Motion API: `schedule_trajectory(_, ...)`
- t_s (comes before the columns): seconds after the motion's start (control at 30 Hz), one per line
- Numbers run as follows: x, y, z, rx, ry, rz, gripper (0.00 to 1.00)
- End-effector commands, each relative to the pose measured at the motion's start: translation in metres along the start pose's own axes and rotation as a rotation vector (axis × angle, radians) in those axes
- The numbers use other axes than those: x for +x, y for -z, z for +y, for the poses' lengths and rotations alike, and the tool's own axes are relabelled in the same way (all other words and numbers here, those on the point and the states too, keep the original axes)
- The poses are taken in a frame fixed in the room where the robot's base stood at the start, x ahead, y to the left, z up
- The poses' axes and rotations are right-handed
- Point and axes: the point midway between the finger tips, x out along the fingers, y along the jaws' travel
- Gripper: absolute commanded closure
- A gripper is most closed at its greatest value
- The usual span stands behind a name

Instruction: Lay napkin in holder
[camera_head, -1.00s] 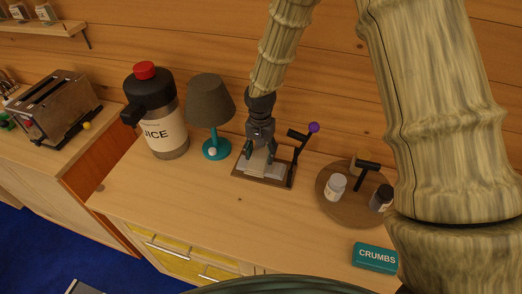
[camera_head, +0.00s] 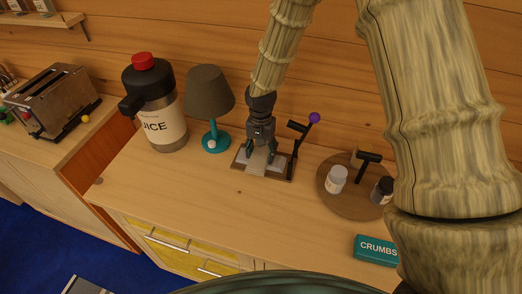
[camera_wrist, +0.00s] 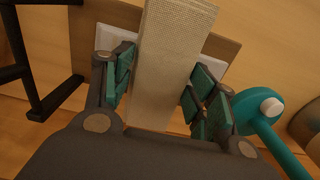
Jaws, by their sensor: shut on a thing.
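The napkin (camera_wrist: 168,55) is a pale, woven-textured strip. In the wrist view it runs between the fingers of my gripper (camera_wrist: 160,92), and in the head view its pale end (camera_head: 255,167) shows below them. My gripper (camera_head: 261,155) points down, shut on the napkin, right over the holder. The napkin holder (camera_head: 240,162) has a flat brown base and a dark upright arm with a purple ball (camera_head: 314,117) at its right. White material (camera_wrist: 213,52) lies on the base under the napkin. Whether the napkin touches it is hard to tell.
A teal lamp (camera_head: 209,92) stands close to the left of the holder, with a juice jug (camera_head: 165,127) beyond it. At the right, a round board (camera_head: 345,199) carries two jars and a dark-handled object. A teal CRUMBS box (camera_head: 376,250) lies in front. The counter's front middle is clear.

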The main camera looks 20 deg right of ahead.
Motion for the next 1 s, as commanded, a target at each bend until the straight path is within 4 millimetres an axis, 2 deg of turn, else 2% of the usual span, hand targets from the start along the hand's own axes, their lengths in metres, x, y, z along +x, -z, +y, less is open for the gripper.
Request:
schedule_trajectory(0.63,0.0101,0.0001,-0.0001,0.000,0.000,0.000,0.62)
schedule_trajectory(0.67,0.0097,0.0002,-0.0001,0.000,0.000,0.001,0.39)
schedule_trajectory(0.77,0.0096,0.0001,-0.0001,0.000,0.000,0.000,0.21)
schedule_trajectory(0.8,0.0096,0.0001,-0.0001,0.000,0.000,0.000,0.18)
schedule_trajectory(1.0,0.0096,0.0000,-0.0001,0.000,0.000,0.000,0.18)
